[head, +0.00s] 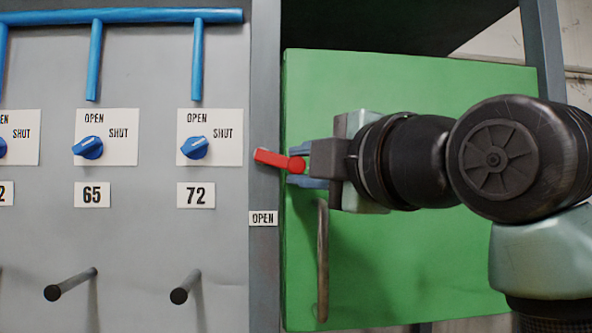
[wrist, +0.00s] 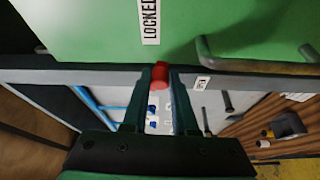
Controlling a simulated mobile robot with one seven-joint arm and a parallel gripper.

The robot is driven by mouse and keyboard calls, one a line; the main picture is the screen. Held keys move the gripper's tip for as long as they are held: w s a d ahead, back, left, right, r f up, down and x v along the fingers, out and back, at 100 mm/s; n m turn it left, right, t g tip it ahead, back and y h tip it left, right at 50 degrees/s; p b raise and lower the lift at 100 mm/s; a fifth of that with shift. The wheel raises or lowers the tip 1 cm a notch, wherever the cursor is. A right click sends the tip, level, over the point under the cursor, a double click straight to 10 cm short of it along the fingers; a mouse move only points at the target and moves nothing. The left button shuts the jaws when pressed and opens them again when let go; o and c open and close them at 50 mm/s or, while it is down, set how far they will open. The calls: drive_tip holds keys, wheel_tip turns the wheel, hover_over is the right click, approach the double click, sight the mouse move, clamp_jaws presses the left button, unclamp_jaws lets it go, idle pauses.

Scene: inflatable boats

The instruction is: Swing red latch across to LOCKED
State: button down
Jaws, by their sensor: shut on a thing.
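The red latch (head: 280,160) lies nearly level, tilted slightly up to the left, from the grey post (head: 265,100) to the green door's left edge. My gripper (head: 297,168) comes from the right, its blue fingers shut on the latch's right end. In the wrist view the red latch (wrist: 160,75) shows end-on between my fingertips (wrist: 160,82). An OPEN label (head: 263,218) is on the post below the latch. A LOCKED label (wrist: 149,20) is on the green door (wrist: 90,25) in the wrist view; in the head view I cannot see it.
A vertical bar handle (head: 322,260) stands out from the green door (head: 420,270) below my gripper. The grey panel at left has blue knobs (head: 194,148), blue pipes (head: 160,15) and protruding dark pegs (head: 186,287). Space in front of the lower door is clear.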

drive_tip(key=shift+d+r+n+g+p, duration=0.1)
drive_tip(key=shift+r+n+g+p, duration=0.25)
drive_tip(key=shift+n, duration=0.45)
drive_tip(key=shift+r+n+g+p, duration=0.25)
drive_tip(key=shift+r+n+p, duration=0.15)
drive_tip(key=shift+n, duration=0.4)
drive_tip(key=c, duration=0.7)
unclamp_jaws()
